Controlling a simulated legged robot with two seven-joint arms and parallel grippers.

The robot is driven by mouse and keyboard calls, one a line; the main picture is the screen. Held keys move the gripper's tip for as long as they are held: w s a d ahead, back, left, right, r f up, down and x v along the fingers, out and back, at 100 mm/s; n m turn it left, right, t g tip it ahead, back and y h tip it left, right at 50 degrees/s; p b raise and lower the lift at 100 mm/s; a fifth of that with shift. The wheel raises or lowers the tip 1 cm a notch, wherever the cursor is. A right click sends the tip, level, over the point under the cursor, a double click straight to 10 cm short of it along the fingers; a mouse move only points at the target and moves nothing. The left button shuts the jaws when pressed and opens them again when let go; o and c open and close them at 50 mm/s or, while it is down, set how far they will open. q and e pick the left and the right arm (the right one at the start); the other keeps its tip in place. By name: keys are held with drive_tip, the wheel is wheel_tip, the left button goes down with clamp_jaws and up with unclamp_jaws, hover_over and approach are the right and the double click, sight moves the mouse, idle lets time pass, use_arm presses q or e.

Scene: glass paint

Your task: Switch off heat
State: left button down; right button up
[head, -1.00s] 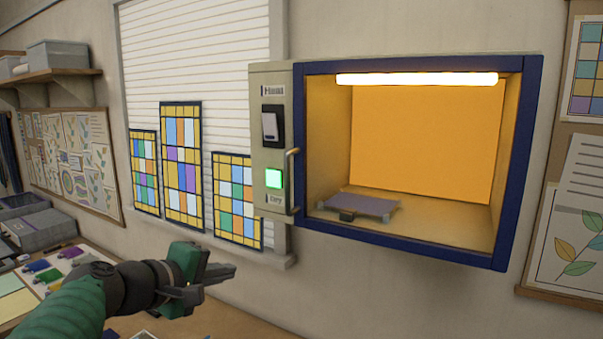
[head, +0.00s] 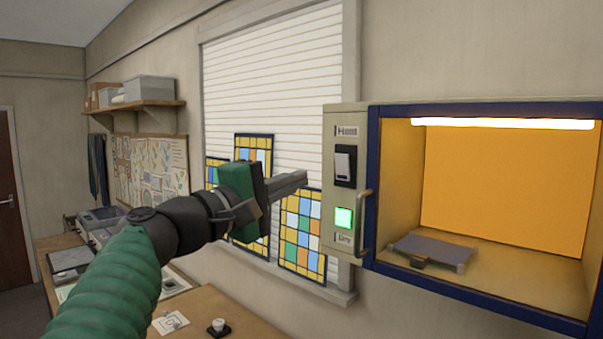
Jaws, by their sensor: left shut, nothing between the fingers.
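My right gripper is not in view.
A metal handle (head: 364,222) sticks out beside the panel. A flat purple-grey piece (head: 432,252) lies inside the cabinet. Stained-glass panels (head: 302,238) stand against the blind (head: 270,85) behind my left arm. A wooden worktop (head: 215,305) runs below.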

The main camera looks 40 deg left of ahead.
sight(343, 161)
use_arm(q)
drive_tip(key=w+p, duration=0.1)
drive_tip(key=w, duration=0.2)
drive_tip(key=w+r+p, duration=0.1)
drive_tip(key=w+p, duration=0.1)
drive_tip(key=w, duration=0.2)
drive_tip(key=w+p, duration=0.2)
drive_tip(key=w, duration=0.1)
drive_tip(key=shift+w+d+r, duration=0.25)
drive_tip(key=shift+d+r, duration=0.1)
drive_tip(key=shift+d, duration=0.05)
drive_tip(key=shift+w+f, duration=0.1)
drive_tip(key=shift+w, duration=0.35)
drive_tip(key=p, duration=0.2)
drive_tip(key=r+g+p, duration=0.1)
drive_tip(key=p, duration=0.2)
drive_tip(key=shift+w+d+r, duration=0.1)
drive_tip(key=shift+d+r, duration=0.05)
drive_tip(key=shift+r, duration=0.1)
drive_tip(key=shift+f+b, duration=0.4)
drive_tip(key=shift+f, duration=0.05)
